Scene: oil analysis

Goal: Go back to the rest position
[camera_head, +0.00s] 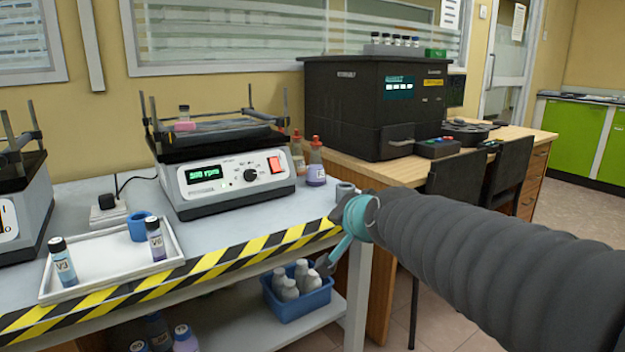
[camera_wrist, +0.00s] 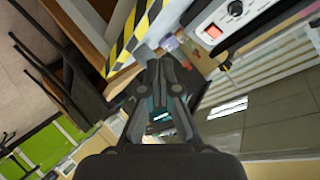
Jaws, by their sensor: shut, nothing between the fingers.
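My arm in its dark ribbed sleeve reaches in from the right in the head view. Its teal wrist (camera_head: 358,215) is by the front right corner of the lab bench (camera_head: 260,225), and the fingers are largely hidden there. In the wrist view my gripper (camera_wrist: 168,62) is shut and empty, with its dark fingers pointing away from the camera. The bench's striped edge (camera_wrist: 130,38) shows beyond them, tilted in that view. I see no object in contact with the fingers.
A shaker (camera_head: 225,180) reading in rpm stands on the bench. A white tray (camera_head: 95,285) holds vials V3 and V6 and a blue ring. A blue bin (camera_head: 300,305) of bottles sits below. A black analyser (camera_head: 345,110) stands on a wooden desk; chairs are beside it.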

